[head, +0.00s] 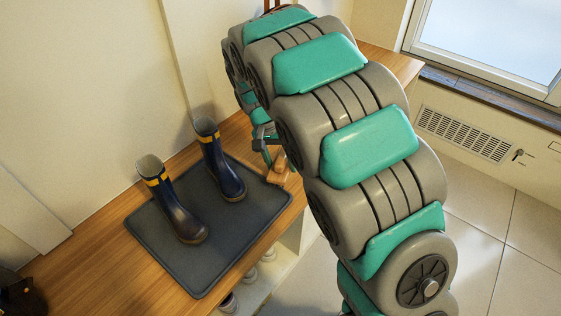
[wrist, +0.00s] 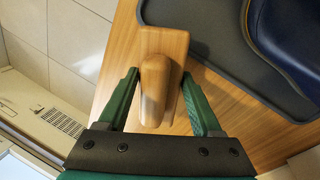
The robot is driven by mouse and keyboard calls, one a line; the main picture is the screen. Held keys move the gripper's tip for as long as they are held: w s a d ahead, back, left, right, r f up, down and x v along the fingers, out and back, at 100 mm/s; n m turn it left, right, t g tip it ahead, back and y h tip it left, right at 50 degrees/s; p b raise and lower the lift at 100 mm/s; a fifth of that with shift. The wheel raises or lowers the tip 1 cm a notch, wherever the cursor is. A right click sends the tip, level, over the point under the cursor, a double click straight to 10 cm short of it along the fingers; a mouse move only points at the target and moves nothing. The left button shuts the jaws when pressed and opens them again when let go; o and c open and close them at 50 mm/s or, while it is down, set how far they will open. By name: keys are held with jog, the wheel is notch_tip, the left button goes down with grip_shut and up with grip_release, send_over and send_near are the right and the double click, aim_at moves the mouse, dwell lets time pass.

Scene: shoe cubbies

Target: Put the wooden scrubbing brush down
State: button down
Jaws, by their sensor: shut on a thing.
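The wooden scrubbing brush (wrist: 166,42) is between the two green fingers of my gripper (wrist: 159,75) in the wrist view. My gripper is shut on its raised, rounded handle part. In the head view the brush (head: 277,173) shows at the bench's front side, next to the right corner of the dark mat, partly hidden by my arm. My gripper (head: 264,142) is just above it there, mostly covered. The brush is over or on the wooden bench top (wrist: 122,50); I cannot tell whether it touches the wood.
The dark grey mat (head: 226,222) lies on the bench with two navy boots (head: 180,212) standing on it. Shoes sit on a shelf below the bench front. Bare bench top lies left of the mat. A wall vent (head: 463,136) and window are at the right.

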jog(key=shift+f, duration=0.4)
jog(key=shift+c, duration=0.3)
grip_release()
jog(key=shift+r, duration=0.1)
jog(key=shift+r, duration=0.3)
jog(key=s+v, duration=0.1)
jog(key=v, duration=1.1)
jog(key=shift+w+r, duration=0.2)
jog(key=shift+w, duration=0.3)
